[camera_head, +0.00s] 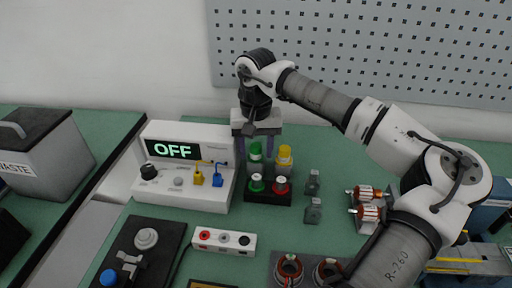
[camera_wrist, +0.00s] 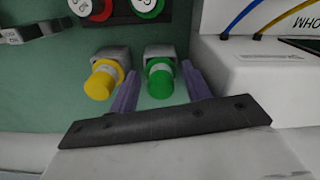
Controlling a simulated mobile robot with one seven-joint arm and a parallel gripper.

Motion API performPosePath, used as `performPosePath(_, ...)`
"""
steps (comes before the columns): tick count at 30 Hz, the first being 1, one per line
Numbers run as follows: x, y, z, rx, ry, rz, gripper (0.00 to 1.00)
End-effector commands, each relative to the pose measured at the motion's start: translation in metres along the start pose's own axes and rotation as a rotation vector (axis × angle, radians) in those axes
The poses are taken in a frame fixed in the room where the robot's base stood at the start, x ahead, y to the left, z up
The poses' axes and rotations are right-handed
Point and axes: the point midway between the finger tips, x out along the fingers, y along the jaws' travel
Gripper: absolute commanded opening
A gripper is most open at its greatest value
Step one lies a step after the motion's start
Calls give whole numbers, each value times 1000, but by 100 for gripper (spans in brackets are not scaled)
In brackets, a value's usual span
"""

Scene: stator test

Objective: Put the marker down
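A green marker (camera_head: 255,151) stands upright beside a yellow marker (camera_head: 285,155) behind a black holder. In the wrist view, the green marker (camera_wrist: 160,77) and the yellow marker (camera_wrist: 103,80) each rise from a grey block. My gripper (camera_head: 256,150) is above them, pointing down. Its two purple fingers (camera_wrist: 160,72) lie on either side of the green marker, with a visible gap at each side. The gripper looks open, and the yellow marker is outside the fingers. The lower part of the green marker is partly hidden in the head view.
The black holder (camera_head: 267,198) carries green and red white-topped pieces. A white tester (camera_head: 187,190) reading OFF stands close at left. Two grey pieces (camera_head: 312,183) and copper-wound parts (camera_head: 368,213) lie right. A three-button white box (camera_head: 223,241) is in front.

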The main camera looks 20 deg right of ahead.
Motion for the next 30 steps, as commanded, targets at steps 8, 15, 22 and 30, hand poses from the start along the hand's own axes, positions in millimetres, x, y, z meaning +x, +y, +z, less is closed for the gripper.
performPosePath(8,-3,0,0,0,0,0,48)
performPosePath(15,-35,0,-1,1,4,1,48)
performPosePath(22,-87,0,-1,1,3,1,48)
performPosePath(30,-124,0,-1,1,1,1,48)
